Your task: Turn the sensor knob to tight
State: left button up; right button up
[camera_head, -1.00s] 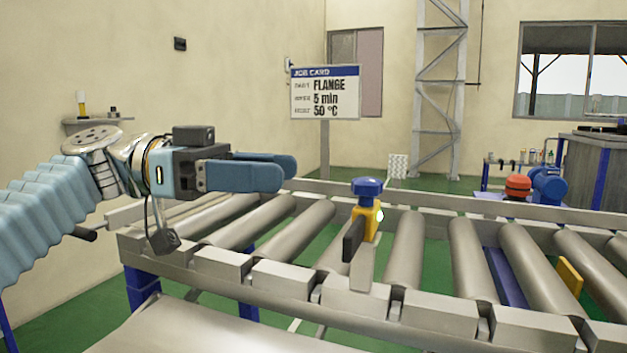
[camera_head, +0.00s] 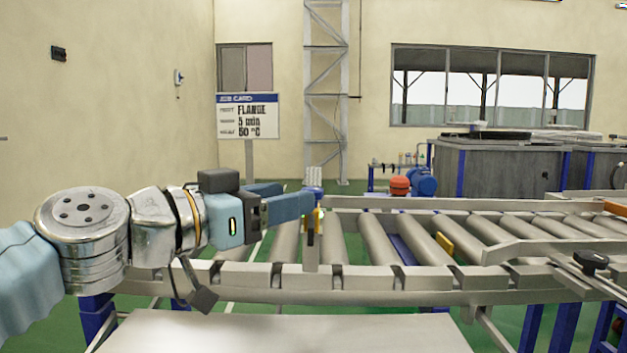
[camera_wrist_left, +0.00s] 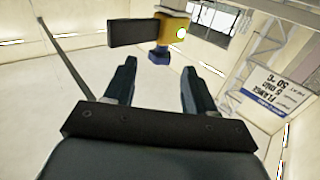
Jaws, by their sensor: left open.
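The sensor (camera_head: 319,218) has a yellow body, a dark plate on one side and a blue knob on top, and is mounted on the near rail of the roller conveyor. In the head view the knob is mostly hidden by my left gripper (camera_head: 298,196). My left gripper comes in from the left, level with the knob, its two blue fingers apart and empty. In the left wrist view the blue knob (camera_wrist_left: 159,57) lies just beyond and between the fingertips (camera_wrist_left: 159,68), with the yellow body (camera_wrist_left: 174,28) behind it. I cannot tell whether the fingers touch it. My right gripper is not in view.
The roller conveyor (camera_head: 440,297) runs across to the right, with a yellow tab (camera_head: 444,243) between rollers and a black knob (camera_head: 590,260) at the right. A job card sign (camera_head: 248,116) reads flange, 5 min, 50 °C. A pale table top (camera_head: 270,335) is in front.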

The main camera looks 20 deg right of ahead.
aim_at(313, 188)
pick_arm(q)
jog(key=p+x, duration=0.1)
jog(key=x, duration=0.3)
jog(key=shift+w+d+r, duration=0.1)
jog(key=shift+d+r, duration=0.05)
jog(key=shift+d, duration=0.2)
jog(key=shift+w+d, duration=0.3)
jog(key=shift+d, duration=0.2)
